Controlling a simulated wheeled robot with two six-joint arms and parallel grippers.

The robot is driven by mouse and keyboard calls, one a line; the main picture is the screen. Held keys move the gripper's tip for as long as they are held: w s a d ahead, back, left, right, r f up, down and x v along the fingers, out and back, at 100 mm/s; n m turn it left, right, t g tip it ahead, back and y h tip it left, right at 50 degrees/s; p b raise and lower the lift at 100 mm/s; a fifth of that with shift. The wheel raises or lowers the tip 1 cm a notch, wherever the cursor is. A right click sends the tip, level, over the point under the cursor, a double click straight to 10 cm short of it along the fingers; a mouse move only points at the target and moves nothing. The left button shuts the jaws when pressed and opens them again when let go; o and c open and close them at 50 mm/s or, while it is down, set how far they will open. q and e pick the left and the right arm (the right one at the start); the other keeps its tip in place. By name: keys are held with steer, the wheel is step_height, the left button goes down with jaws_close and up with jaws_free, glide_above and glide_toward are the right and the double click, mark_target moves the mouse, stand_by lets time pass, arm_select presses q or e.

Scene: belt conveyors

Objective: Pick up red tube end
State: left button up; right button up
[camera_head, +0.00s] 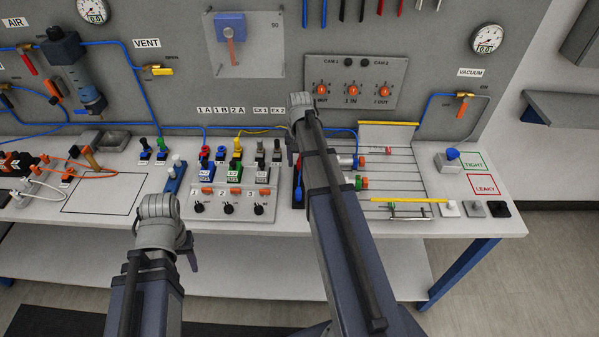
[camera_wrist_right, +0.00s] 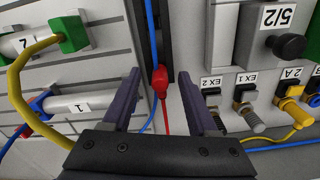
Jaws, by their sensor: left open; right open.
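The red tube end (camera_wrist_right: 161,82) shows in the right wrist view against a dark narrow strip, with a thin red tube running down from it. My right gripper (camera_wrist_right: 160,92) is open, its two fingers on either side of the red tube end in that view; I cannot tell how far above it they are. In the head view my right gripper (camera_head: 294,157) is over the bench, and its arm hides much of that spot. My left gripper (camera_head: 188,250) is open and empty in front of the bench's front edge.
A blue tube (camera_wrist_right: 152,40) passes close beside the red end. A slotted panel with cylinders labelled 1 (camera_wrist_right: 85,106) and 2 (camera_wrist_right: 32,42) lies left. A valve block (camera_wrist_right: 270,45) and fittings (camera_wrist_right: 245,110) stand right. The outlined bench area (camera_head: 103,194) is clear.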

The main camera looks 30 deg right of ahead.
steer(key=shift+f, duration=0.3)
steer(key=shift+c, duration=0.2)
jaws_close()
stand_by(0.3)
